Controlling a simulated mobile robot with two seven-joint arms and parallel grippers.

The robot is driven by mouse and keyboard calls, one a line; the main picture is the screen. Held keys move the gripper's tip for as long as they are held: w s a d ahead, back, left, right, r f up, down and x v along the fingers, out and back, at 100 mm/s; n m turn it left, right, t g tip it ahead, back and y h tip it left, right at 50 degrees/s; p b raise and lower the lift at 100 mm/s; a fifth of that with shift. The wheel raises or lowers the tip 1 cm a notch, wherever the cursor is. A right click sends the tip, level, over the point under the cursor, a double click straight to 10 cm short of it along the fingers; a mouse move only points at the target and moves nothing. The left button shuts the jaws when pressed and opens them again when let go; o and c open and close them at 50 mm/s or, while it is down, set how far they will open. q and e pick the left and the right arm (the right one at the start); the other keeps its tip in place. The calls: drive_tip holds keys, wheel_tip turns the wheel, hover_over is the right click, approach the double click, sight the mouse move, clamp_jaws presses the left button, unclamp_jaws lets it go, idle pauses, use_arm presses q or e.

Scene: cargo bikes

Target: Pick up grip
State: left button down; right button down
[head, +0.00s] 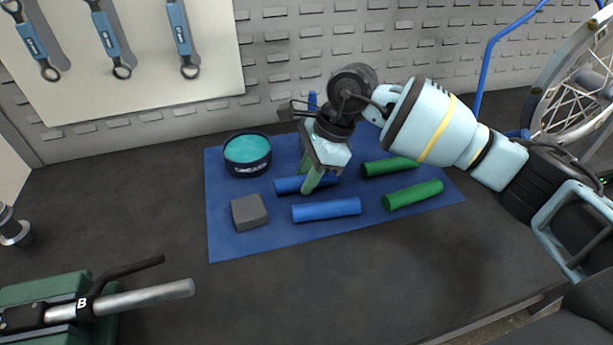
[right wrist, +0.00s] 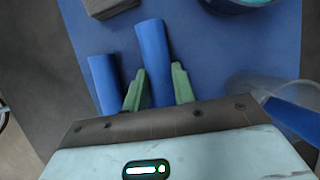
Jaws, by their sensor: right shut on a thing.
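My right gripper (head: 307,178) reaches down over the blue mat and is shut on the rear blue grip (head: 287,185). In the right wrist view this blue grip (right wrist: 152,55) runs between the two green fingers (right wrist: 158,88). I cannot tell whether it is clear of the mat. The second blue grip (head: 326,209) lies in front, apart from the gripper, and it also shows in the right wrist view (right wrist: 104,80). Two green grips (head: 413,195) (head: 386,167) lie to the right. My left gripper is out of view.
A round tin with teal contents (head: 247,154) and a grey block (head: 249,211) are on the blue mat (head: 232,243), left of the grips. A handlebar tube (head: 150,299) in a green stand is at the front left. A wheel (head: 580,85) stands at the right.

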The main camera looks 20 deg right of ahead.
sight(299, 180)
drive_tip(key=shift+r, duration=0.75)
drive_tip(key=shift+s+a+r, duration=0.1)
drive_tip(key=shift+s+r, duration=0.05)
drive_tip(key=shift+r, duration=0.3)
drive_tip(key=shift+s+a+r, duration=0.1)
drive_tip(key=shift+r, duration=0.35)
drive_tip(key=s+a, duration=0.2)
drive_tip(key=s, duration=0.2)
drive_tip(key=s+a+r+b, duration=0.1)
drive_tip(key=s+a, duration=0.1)
drive_tip(key=s, duration=0.3)
drive_tip(key=s+a, duration=0.2)
drive_tip(key=s, duration=0.3)
drive_tip(key=shift+a+r, duration=0.25)
drive_tip(key=shift+a, duration=0.15)
